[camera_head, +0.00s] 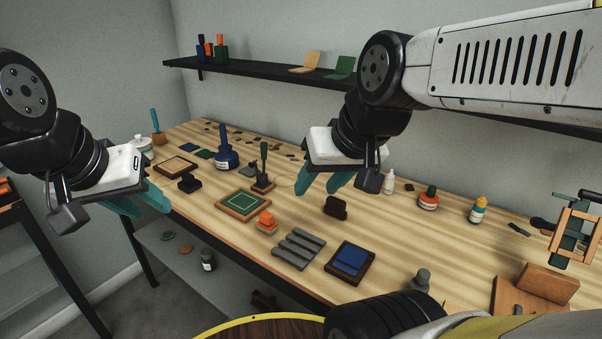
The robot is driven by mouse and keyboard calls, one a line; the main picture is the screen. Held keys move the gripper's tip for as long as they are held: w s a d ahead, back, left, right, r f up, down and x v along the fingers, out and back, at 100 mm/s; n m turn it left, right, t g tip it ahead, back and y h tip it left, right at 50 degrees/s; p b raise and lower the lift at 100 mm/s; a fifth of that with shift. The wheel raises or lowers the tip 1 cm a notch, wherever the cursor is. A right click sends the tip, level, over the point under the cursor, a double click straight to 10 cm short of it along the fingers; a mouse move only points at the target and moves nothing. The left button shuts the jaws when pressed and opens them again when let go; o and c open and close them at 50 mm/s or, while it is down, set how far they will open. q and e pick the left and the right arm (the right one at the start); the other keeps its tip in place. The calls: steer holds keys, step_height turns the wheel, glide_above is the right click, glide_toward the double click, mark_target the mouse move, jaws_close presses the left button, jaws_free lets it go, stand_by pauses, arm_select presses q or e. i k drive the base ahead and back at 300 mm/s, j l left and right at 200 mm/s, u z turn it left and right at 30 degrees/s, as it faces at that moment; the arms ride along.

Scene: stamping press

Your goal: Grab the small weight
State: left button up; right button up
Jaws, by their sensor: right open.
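A small grey weight with a knob on top (421,279) stands upright near the front edge of the table, right of centre; part of its base is cut off by my own arm in front. My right gripper (324,179) hangs above the middle of the table, its teal fingers apart and empty, up and left of the weight. My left gripper (139,202) is at the far left, off the table's left front edge, its teal fingers apart and empty, far from the weight.
The wooden table (400,235) holds a blue pad in a dark tray (350,262), a grey ridged rack (299,248), a green mat in a wooden frame (243,205) and a wooden block (548,284). Bottles stand behind. A black shelf (262,73) runs along the wall.

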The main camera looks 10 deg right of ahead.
mark_target(420, 281)
steer(key=z, duration=1.75)
steer(key=k+l+u, duration=0.1)
steer(key=k+u, duration=0.25)
steer(key=k+l+u, duration=0.1)
steer(key=u, duration=0.25)
steer(key=k+j, duration=0.05)
steer(key=k, duration=0.05)
